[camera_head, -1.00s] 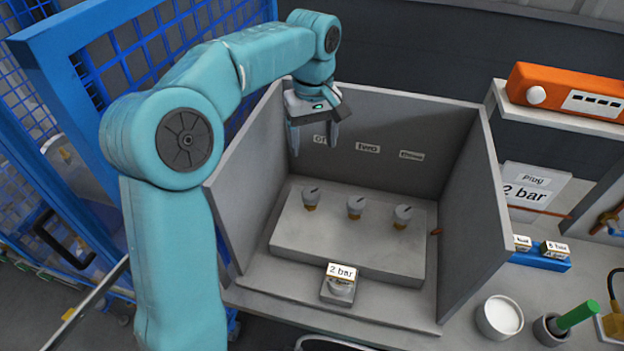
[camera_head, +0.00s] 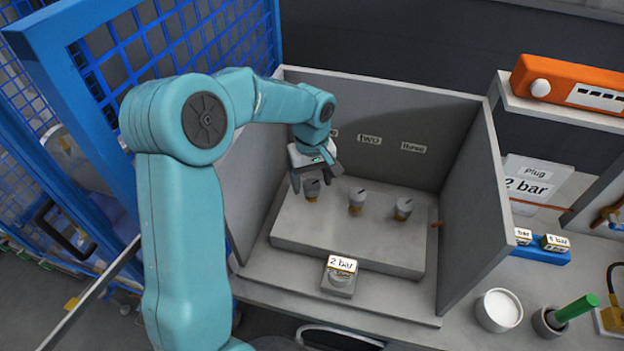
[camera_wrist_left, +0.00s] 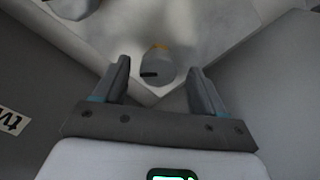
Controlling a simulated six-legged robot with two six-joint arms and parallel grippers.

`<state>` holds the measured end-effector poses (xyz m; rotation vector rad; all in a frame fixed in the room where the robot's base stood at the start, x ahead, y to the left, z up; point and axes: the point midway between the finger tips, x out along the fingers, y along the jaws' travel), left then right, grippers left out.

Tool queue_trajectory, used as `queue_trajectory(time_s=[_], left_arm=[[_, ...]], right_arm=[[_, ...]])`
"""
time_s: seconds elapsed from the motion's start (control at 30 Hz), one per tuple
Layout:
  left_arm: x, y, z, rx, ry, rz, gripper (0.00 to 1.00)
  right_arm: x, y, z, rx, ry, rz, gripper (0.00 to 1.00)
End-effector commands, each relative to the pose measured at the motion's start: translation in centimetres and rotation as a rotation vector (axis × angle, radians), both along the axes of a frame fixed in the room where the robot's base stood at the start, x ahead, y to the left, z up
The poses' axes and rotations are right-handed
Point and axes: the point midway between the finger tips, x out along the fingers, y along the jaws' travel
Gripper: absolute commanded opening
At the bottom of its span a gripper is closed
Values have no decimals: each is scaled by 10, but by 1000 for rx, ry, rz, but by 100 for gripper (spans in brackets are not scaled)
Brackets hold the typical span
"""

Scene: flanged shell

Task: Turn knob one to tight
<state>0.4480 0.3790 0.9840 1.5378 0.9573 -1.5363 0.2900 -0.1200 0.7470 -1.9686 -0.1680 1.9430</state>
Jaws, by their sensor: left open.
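Knob one (camera_head: 312,188) is the leftmost of three grey knobs with brass collars on the grey block inside the shell. My left gripper (camera_head: 312,186) is open and points down over it, partly hiding it in the head view. In the left wrist view knob one (camera_wrist_left: 156,66) lies between and just beyond the open fingertips (camera_wrist_left: 158,66), with a dark mark on its near edge. No contact shows. Knob two (camera_head: 356,201) and knob three (camera_head: 403,208) stand to its right. My right gripper is not in view.
Grey shell walls enclose the block (camera_head: 350,240) at the left, back and right. A small unit labelled 2 bar (camera_head: 341,275) stands in front. A white cup (camera_head: 499,310), a green-handled tool (camera_head: 572,310) and a blue tray (camera_head: 540,254) are outside to the right.

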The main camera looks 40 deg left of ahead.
Motion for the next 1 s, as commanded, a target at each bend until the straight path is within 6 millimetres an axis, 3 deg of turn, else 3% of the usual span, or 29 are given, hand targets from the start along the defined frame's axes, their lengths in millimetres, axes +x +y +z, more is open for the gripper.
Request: queue_trajectory(time_s=[0.37,0.57,1.0], left_arm=[[1,1,-9,0,-1,0,71],[1,1,-9,0,0,0,15],[1,1,-10,0,0,-79,15]], right_arm=[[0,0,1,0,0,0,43],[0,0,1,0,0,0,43],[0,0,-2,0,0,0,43]])
